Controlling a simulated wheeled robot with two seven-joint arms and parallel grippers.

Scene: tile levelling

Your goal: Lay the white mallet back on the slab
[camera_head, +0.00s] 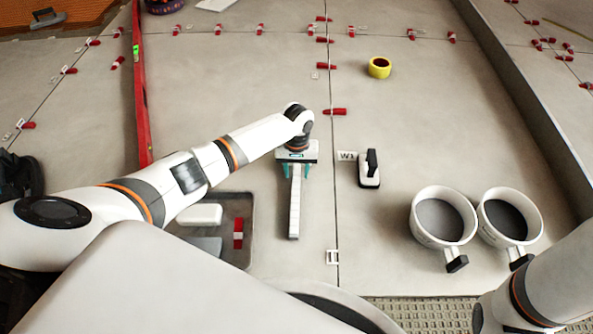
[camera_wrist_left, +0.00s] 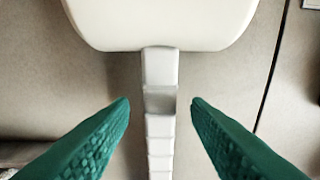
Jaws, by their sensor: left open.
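The white mallet lies on the grey slab (camera_head: 400,110), with its pale segmented handle (camera_head: 294,210) pointing towards me in the head view. Its broad white head (camera_wrist_left: 160,20) fills the top of the left wrist view, with the handle (camera_wrist_left: 160,130) running down from it. In the head view the mallet head is mostly hidden by my gripper. My left gripper (camera_head: 297,172) is open above the mallet. Its teal fingers, also in the left wrist view (camera_wrist_left: 160,103), stand on either side of the handle with a gap on both sides. My right gripper is out of view.
A grey tray (camera_head: 246,208) with white pieces and a red clip is left of the handle. A black-and-white hand tool (camera_head: 370,170) stands to the right. Two white buckets (camera_head: 418,205) (camera_head: 535,205) are farther right. Red clips line the joints; a yellow tape roll (camera_head: 380,67) lies behind.

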